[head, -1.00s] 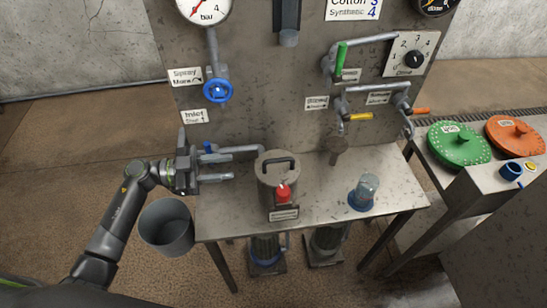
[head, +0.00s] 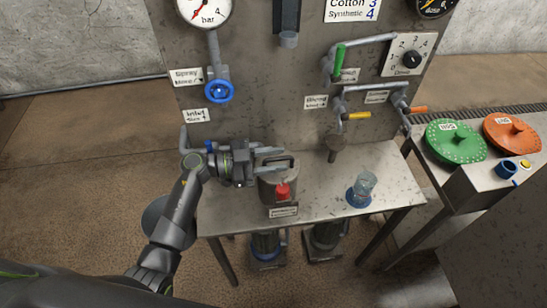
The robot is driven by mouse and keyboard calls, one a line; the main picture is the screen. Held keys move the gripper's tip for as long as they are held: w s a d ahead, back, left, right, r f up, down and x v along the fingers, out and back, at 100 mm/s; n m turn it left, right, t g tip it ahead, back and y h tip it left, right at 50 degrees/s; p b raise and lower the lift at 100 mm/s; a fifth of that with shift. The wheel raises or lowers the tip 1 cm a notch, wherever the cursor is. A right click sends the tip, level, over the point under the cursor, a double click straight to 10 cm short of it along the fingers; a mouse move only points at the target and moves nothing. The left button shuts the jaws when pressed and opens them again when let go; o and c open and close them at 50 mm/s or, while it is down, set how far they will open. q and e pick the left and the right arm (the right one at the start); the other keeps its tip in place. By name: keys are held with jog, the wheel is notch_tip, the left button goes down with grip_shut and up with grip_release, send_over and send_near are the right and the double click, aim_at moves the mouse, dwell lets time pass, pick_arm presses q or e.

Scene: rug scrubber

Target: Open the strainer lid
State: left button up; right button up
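The strainer (head: 277,190) is a grey metal canister near the front middle of the steel bench. Its lid, with a dark loop handle (head: 289,162), is on top and looks closed. A red knob (head: 283,191) sits on its front above a small label. My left gripper (head: 277,158) is at the lid handle from the left, its two fingers apart and level with the handle. The fingers overlap the handle in the picture, and I cannot tell whether they touch it. My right gripper is out of view.
A panel with pipes, a blue valve wheel (head: 219,91) and levers rises behind. A grey bucket (head: 153,220) is partly hidden by my arm.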

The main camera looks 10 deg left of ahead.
pick_arm(q)
jog(key=shift+c, duration=0.3)
grip_shut()
jog(key=shift+r, duration=0.15)
